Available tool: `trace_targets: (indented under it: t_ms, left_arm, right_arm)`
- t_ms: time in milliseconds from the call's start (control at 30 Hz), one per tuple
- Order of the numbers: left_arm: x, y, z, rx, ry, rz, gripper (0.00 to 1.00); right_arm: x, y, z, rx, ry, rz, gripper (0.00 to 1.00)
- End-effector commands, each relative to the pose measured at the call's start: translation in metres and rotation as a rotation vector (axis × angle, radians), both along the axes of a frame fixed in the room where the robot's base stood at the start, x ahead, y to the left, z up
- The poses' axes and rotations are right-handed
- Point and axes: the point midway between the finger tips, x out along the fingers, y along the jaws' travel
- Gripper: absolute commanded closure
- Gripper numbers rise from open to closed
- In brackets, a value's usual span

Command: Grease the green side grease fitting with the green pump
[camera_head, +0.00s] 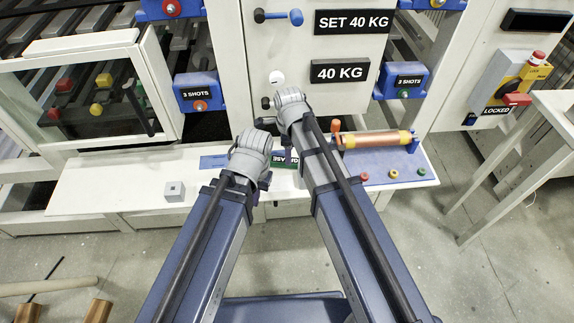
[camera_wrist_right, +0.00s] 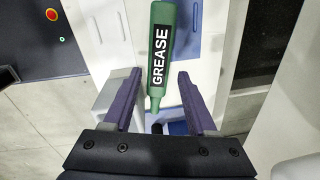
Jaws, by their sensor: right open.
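The green pump (camera_wrist_right: 161,45), marked GREASE, shows in the right wrist view, lying on the light shelf. Its narrow end points back between the jaws of my right gripper (camera_wrist_right: 159,76), which is open with one purple finger on each side; contact cannot be told. In the head view, part of the pump (camera_head: 279,162) shows between my arms.
Another "3 SHOTS" block (camera_head: 197,85) has an orange-red fitting. A white frame (camera_head: 510,150) stands at the right. Floor in front is partly clear.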

Motion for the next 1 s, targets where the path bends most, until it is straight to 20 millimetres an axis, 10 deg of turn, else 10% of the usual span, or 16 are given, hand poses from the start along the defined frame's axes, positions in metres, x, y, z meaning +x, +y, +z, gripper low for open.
trace_targets:
  t_ms: [1000]
  left_arm:
    - [0.0,0.0,-0.051,0.0,0.0,0.0,1.0]
  right_arm:
    - [0.005,0.006,-0.051,0.0,0.0,0.0,0.53]
